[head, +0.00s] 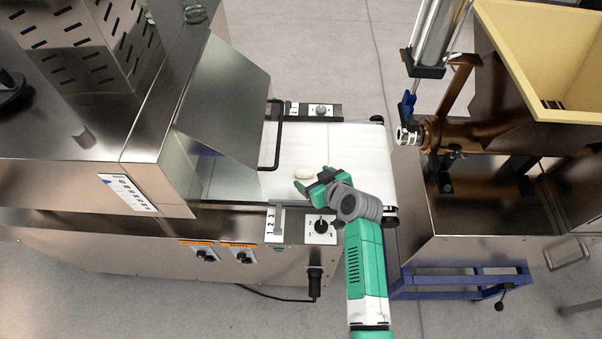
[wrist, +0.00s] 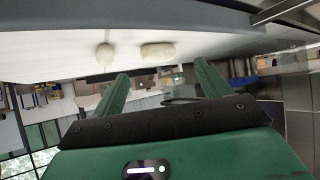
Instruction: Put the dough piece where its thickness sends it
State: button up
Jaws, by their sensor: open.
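A pale, rounded dough piece (head: 303,174) lies on the white conveyor belt (head: 345,150), near its front edge. My green gripper (head: 311,181) is open just beside it, low over the belt. In the wrist view two pale pieces show on the belt, a rounder one (wrist: 105,55) and a longer one (wrist: 158,50). Both appear beyond the tips of my open fingers (wrist: 163,78), with nothing visibly held. The head view shows only one piece clearly; my gripper may hide the other. Their thickness is hard to judge.
A steel machine with a slanted guard (head: 225,100) and black bar handle (head: 273,135) stands left of the belt. A panel marked 1, 2, 3 with a knob (head: 320,226) is in front. The belt's right half is mostly clear.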

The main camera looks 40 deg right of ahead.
aim_at(306, 174)
jog(key=b+x, duration=0.1)
jog(key=x, duration=0.4)
jog(key=shift+s+f+b, duration=0.15)
jog(key=shift+f+b, duration=0.05)
jog(key=shift+b, duration=0.2)
jog(key=c, duration=1.2)
jog(key=shift+o, duration=0.2)
jog(key=shift+r, duration=0.1)
